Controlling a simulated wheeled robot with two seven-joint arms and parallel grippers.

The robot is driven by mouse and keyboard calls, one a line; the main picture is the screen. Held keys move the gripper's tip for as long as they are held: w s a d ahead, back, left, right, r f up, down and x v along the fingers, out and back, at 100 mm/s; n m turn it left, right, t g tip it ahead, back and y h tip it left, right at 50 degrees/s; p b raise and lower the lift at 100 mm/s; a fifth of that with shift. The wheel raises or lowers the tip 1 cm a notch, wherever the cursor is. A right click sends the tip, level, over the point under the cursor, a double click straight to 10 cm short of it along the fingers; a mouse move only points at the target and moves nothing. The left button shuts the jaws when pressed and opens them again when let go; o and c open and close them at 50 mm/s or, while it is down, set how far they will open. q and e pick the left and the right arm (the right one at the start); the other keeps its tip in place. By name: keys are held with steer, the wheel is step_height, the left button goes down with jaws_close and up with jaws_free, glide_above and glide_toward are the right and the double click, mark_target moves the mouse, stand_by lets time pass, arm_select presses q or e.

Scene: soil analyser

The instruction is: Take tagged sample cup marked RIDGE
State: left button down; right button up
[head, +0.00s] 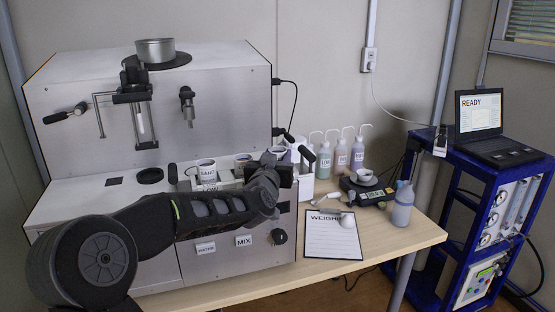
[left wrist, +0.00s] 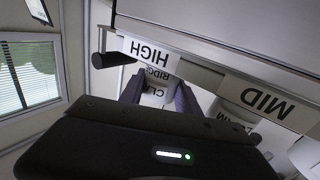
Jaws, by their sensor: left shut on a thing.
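My left gripper (left wrist: 157,98) is shut on a white cup (left wrist: 157,76) in the left wrist view. The cup sits between the two fingers, close under a rail with a HIGH label (left wrist: 150,51) and a MID label (left wrist: 266,100). My right gripper is not in view.
The large grey machine (head: 150,100) rises behind the cups, with a metal pot (head: 155,51) on top. A laptop (head: 480,118) reads READY.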

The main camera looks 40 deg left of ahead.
arm_select(q)
step_height(320, 180, up, 9)
steer(key=p, duration=0.1)
stand_by(0.8)
